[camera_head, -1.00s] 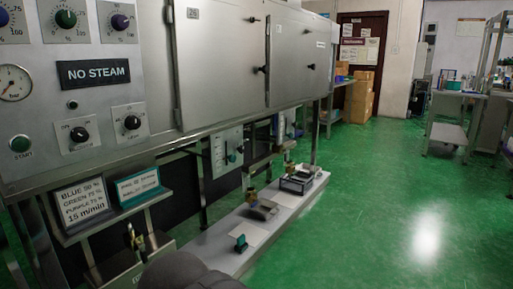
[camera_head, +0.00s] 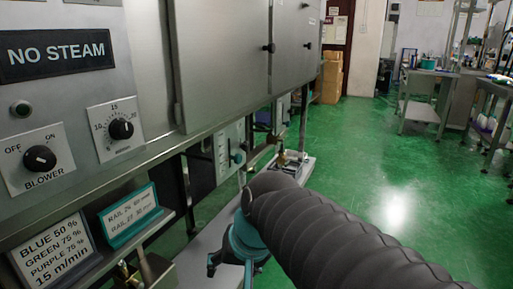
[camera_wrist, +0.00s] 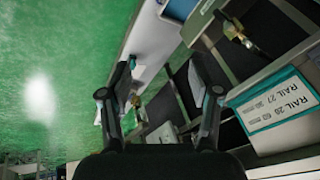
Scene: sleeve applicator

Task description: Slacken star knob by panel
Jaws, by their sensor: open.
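A small teal knob (camera_head: 238,157) shows beside a pale scaled panel (camera_head: 222,152) under the machine in the head view; its lobes are too small to make out. A brass fitting (camera_head: 123,270) with a dark part sits below the signs, and a brass fitting also shows in the wrist view (camera_wrist: 233,30). I cannot tell which of these is the star knob. My gripper (camera_wrist: 162,62) is open and empty in the wrist view, its fingers apart over the bench edge and floor. In the head view, my sleeved arm hides part of the bench.
The steel control cabinet (camera_head: 145,100) overhangs at left. A white sign (camera_head: 55,252) and a teal-framed sign (camera_head: 131,213) stand on a ledge below it. A low grey bench (camera_head: 205,240) runs along the machine. Green floor (camera_head: 370,150) to the right is clear.

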